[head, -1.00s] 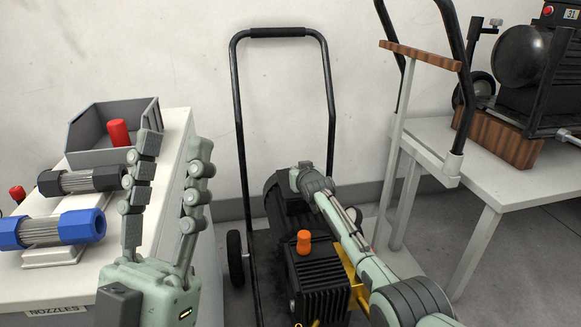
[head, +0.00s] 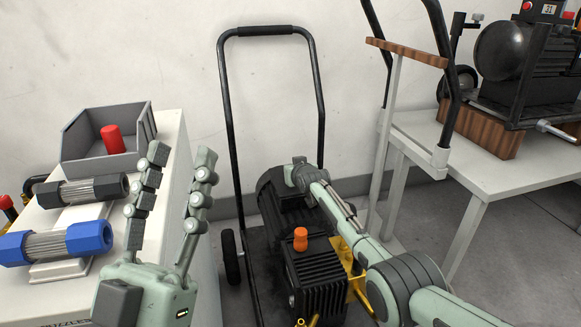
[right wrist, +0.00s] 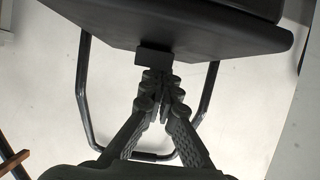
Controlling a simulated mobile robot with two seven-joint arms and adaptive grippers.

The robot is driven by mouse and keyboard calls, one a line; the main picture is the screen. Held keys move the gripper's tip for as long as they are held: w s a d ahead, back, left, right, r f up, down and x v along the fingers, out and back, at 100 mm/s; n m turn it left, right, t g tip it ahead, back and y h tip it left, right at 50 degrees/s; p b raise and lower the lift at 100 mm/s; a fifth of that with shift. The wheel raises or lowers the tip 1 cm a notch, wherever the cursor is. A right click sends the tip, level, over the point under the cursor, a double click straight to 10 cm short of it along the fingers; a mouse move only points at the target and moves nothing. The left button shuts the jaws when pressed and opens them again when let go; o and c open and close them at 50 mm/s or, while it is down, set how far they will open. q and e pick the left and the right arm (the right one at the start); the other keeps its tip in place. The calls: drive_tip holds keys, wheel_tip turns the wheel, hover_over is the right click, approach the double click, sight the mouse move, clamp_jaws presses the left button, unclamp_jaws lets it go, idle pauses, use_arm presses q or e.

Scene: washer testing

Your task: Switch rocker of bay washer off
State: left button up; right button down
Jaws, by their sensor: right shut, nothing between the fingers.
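A washer with a black motor (head: 275,203) and a finned black pump with an orange cap (head: 300,238) stands on a wheeled trolley in the middle of the head view. No rocker can be made out there. My right arm reaches in from the right over this washer, its gripper hidden in the head view. In the right wrist view my right gripper (right wrist: 160,80) is shut and empty, its tips at a small dark block (right wrist: 153,59) on the edge of a dark body; contact cannot be told. My left gripper (head: 178,160) is open and empty, left of the washer.
A white cabinet (head: 185,225) at left bears a grey bin (head: 82,143) with a red piece and black and blue nozzle parts. A tall black trolley handle (head: 226,125) rises behind the washer. At right, a white table (head: 480,180) carries another black machine (head: 545,75).

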drive_tip(key=shift+s+d+f+p, duration=0.2)
drive_tip(key=shift+s+f+p, duration=0.1)
drive_tip(key=shift+p, duration=0.55)
drive_tip(key=shift+s+f, duration=0.15)
drive_tip(key=shift+f, duration=0.3)
drive_tip(key=shift+s+f, duration=0.1)
drive_tip(key=shift+s, duration=0.2)
drive_tip(key=shift+s+d+r, duration=0.2)
drive_tip(key=shift+s+r, duration=0.05)
drive_tip(key=shift+s, duration=0.25)
drive_tip(key=v, duration=0.2)
drive_tip(key=r+v, duration=0.1)
drive_tip(key=v, duration=0.2)
drive_tip(key=shift+s+d+r, duration=0.1)
drive_tip(key=shift+s+r, duration=0.2)
drive_tip(key=shift+s, duration=0.05)
